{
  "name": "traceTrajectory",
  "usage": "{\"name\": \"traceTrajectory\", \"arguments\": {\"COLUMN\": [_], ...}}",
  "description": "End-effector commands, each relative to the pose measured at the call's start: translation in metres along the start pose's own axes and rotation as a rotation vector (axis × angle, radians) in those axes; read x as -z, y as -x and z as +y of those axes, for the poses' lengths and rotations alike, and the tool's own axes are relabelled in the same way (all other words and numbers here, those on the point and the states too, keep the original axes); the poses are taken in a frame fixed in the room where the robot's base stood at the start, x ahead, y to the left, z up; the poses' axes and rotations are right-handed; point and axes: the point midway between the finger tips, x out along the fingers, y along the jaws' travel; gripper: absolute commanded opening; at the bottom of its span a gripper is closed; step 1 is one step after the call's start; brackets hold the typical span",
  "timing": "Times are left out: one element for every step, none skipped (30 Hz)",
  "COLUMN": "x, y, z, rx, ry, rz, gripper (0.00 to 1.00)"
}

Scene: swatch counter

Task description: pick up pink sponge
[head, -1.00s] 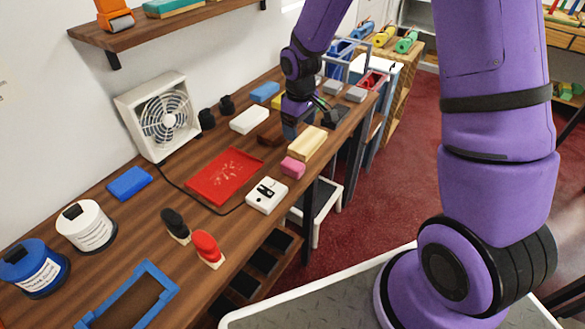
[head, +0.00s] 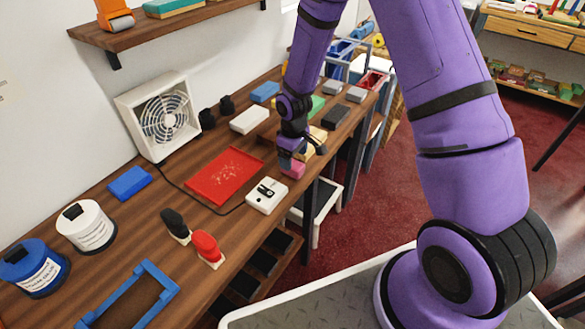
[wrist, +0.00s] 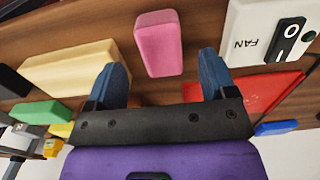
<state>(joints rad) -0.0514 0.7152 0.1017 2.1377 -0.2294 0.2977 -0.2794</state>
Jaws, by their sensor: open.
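The pink sponge (head: 293,169) lies on the wooden counter near its front edge, between the white switch box and the wooden block. In the wrist view the pink sponge (wrist: 159,43) is upright in the picture, just beyond the fingertips and roughly centred between them. My gripper (wrist: 163,72) is open, with its two blue fingers apart and nothing between them. In the head view my gripper (head: 289,160) is at the sponge, pointing down, and partly hides it. I cannot tell the exact height gap.
A white box marked FAN (wrist: 262,32) with a switch lies close on one side of the sponge. A pale wooden block (wrist: 72,75) lies on the other. A red tray (head: 224,176) is behind, and a white fan (head: 163,117) stands by the wall.

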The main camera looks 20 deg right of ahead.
Motion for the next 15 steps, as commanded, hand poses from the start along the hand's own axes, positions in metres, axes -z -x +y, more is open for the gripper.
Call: {"name": "traceTrajectory", "arguments": {"x": [0.001,0.002,0.003,0.003,0.003,0.003,0.003,0.003,0.003,0.003,0.003,0.003,0.003,0.003,0.003], "y": [-0.009,-0.012,-0.018,-0.022,-0.025,-0.028,-0.031,-0.033,-0.035,-0.035,-0.036,-0.036,-0.036,-0.036,-0.036], "z": [-0.001,-0.002,-0.002,-0.002,-0.002,-0.002,-0.002,-0.002,-0.001,-0.001,-0.001,-0.001,-0.001,-0.001,-0.001], "rx": [0.002,0.002,0.002,0.002,0.002,0.001,0.001,0.001,0.001,0.0,0.0,0.0,0.0,0.0,0.0], "ry": [0.001,0.001,0.001,0.001,0.001,0.001,0.001,0.001,0.001,0.001,0.001,0.001,0.001,0.001,0.001], "rz": [-0.004,-0.003,-0.003,-0.003,-0.003,-0.003,-0.002,-0.002,-0.001,-0.001,-0.001,0.0,0.0,0.0,0.0], "gripper": [0.78,0.78,0.78,0.78,0.78,0.78,0.78,0.78,0.78,0.78,0.78,0.78,0.78,0.78,0.78]}}
